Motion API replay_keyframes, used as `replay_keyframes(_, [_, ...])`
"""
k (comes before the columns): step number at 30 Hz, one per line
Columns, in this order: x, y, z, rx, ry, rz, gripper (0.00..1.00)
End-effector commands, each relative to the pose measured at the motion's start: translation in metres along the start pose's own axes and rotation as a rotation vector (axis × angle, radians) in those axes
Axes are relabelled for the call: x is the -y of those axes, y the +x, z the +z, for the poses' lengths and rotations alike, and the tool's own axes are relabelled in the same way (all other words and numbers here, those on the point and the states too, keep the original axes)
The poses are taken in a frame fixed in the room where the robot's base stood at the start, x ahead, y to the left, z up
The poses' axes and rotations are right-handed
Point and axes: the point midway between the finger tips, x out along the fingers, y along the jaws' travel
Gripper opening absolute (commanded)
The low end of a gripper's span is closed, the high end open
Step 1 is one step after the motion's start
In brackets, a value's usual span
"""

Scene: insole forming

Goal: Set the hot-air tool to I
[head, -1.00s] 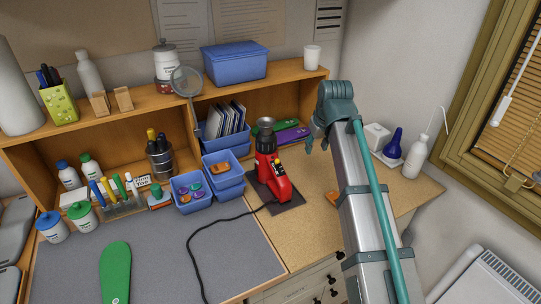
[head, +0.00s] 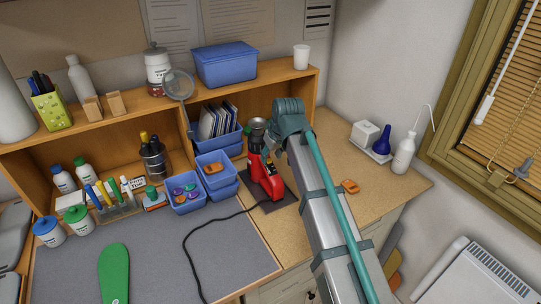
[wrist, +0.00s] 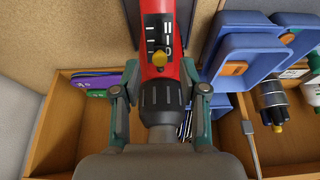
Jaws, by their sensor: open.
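The hot-air tool (head: 258,172) is red with a dark nozzle and stands upright on a dark base plate at the right of the bench. In the wrist view its red body (wrist: 151,72) carries a black switch panel (wrist: 151,28) with white marks.
A black cord (head: 190,245) runs from the tool over the grey mat (head: 165,240). Blue bins (head: 187,207) stand close left of the tool. A shelf (head: 285,83) rises behind.

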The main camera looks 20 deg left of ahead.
Motion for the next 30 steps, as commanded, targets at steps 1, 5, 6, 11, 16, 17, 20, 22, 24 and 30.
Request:
replay_keyframes(1, [0.0,0.005,-0.001,0.001,0.0,0.0,0.43])
replay_keyframes(5, [0.0,0.015,0.0,0.001,0.0,0.0,0.43])
replay_keyframes(6, [0.0,0.017,-0.001,0.0,0.0,0.0,0.43])
replay_keyframes(11, [0.0,0.021,0.0,-0.001,0.0,0.001,0.43])
replay_keyframes(16, [0.0,0.021,0.0,-0.001,0.0,0.001,0.43])
replay_keyframes(17, [0.0,0.021,0.0,-0.001,0.0,0.001,0.43])
replay_keyframes(20, [0.0,0.021,0.0,-0.001,0.0,0.001,0.3])
replay_keyframes(22, [0.0,0.021,0.0,-0.001,0.0,0.001,0.18])
replay_keyframes(24, [0.0,0.021,0.0,-0.001,0.0,0.001,0.06])
replay_keyframes(30, [0.0,0.021,0.0,-0.001,0.0,0.001,0.0])
